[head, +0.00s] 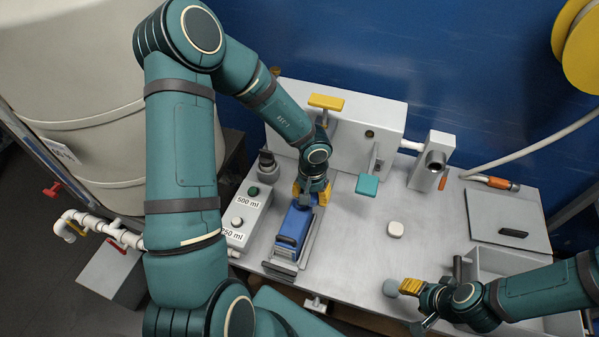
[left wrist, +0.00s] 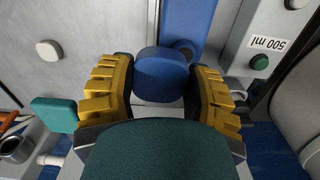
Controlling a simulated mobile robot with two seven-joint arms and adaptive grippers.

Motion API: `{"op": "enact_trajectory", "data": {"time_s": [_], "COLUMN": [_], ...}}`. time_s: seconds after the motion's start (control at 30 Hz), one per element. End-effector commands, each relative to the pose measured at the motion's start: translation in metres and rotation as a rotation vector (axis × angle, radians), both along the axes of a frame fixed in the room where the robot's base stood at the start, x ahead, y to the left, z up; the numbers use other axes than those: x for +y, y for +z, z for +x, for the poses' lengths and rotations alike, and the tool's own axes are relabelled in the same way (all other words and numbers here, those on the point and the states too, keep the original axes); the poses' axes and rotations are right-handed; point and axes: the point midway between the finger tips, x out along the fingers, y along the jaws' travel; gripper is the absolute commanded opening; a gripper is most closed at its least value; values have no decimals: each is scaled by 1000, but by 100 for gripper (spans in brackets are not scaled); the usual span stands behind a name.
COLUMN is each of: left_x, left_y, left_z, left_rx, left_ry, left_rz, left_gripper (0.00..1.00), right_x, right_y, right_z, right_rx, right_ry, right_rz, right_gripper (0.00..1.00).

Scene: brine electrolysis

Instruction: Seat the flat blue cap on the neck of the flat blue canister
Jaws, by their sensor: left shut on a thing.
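The flat blue cap (left wrist: 162,75) is between the yellow fingers of my left gripper (left wrist: 160,92) in the left wrist view, and the gripper is shut on it. The blue canister (head: 291,228) stands in a metal holder on the bench in the head view. In the left wrist view the canister (left wrist: 188,18) is beyond the cap, and its dark round neck (left wrist: 184,46) shows partly beside the cap's edge. My left gripper (head: 309,194) is over the canister's far end. I cannot tell whether cap and neck touch. My right gripper (head: 411,300) is at the bench's front right; its jaw state is unclear.
A button box (head: 244,218) labelled 500 ml and 250 ml stands left of the canister. A teal paddle (head: 367,185) and a grey spout block (head: 432,160) are to the right. A white cap (head: 396,229) and a grey round piece (head: 391,288) lie on the bench.

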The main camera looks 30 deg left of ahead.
Motion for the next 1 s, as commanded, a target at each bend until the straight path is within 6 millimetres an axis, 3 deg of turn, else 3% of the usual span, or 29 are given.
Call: {"op": "enact_trajectory", "data": {"time_s": [0.03, 0.23, 0.77, 1.0], "left_x": [8, 30, 33, 33], "left_y": [11, 14, 11, -7], "left_z": [0, -1, -2, -2], "left_rx": [0, -8, -11, -10], "left_ry": [17, 61, 69, 67], "left_rz": [3, 11, 13, 13], "left_gripper": [32, 32, 32, 32], "right_x": [-1, -2, -2, -2], "right_y": [17, 35, 34, 31], "right_z": [0, 1, 1, 1], "right_rx": [-1, -2, -3, -2], "right_ry": [-1, -3, -3, -3], "right_rz": [1, 3, 3, 3], "right_gripper": [47, 47, 47, 47]}}
